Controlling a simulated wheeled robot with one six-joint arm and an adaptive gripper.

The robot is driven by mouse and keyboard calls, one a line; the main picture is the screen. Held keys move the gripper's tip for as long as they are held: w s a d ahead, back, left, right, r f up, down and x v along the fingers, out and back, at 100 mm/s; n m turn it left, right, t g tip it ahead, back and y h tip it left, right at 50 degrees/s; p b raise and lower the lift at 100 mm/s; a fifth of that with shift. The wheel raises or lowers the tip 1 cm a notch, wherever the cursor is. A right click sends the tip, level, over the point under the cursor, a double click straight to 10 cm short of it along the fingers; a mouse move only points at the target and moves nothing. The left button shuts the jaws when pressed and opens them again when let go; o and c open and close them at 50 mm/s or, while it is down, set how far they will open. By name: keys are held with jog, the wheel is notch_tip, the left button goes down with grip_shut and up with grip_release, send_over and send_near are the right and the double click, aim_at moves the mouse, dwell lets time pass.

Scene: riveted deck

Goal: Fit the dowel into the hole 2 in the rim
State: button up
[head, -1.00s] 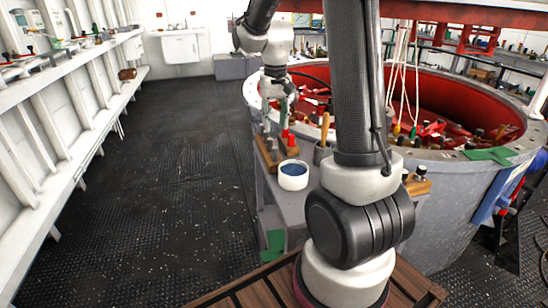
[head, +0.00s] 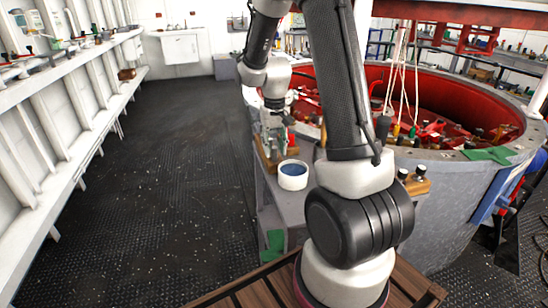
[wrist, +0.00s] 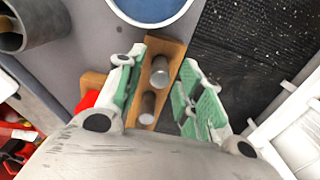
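My gripper (head: 272,148) is low over the wooden block (head: 263,160) at the near left of the big drum. In the wrist view my gripper (wrist: 158,64) is open, its green-padded fingers on either side of the block (wrist: 173,50). Two grey metal pegs stand in the block: one dowel-like peg (wrist: 159,74) lies between the fingertips, and another peg (wrist: 147,104) is closer to the palm. Contact with the fingers cannot be told. The drum's grey rim (head: 452,156) has small holes; I cannot tell which is hole 2.
A white cup with blue inside (head: 293,175) stands close beside the block; it also shows in the wrist view (wrist: 150,10). A grey tube-like container (wrist: 32,22) is at upper left there. Another wooden block with dark-topped pegs (head: 417,184) sits right of my arm. Green tape (head: 487,155) marks the rim.

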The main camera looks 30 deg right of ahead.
jog(key=shift+c, duration=0.4)
grip_shut()
jog(key=shift+r, duration=2.75)
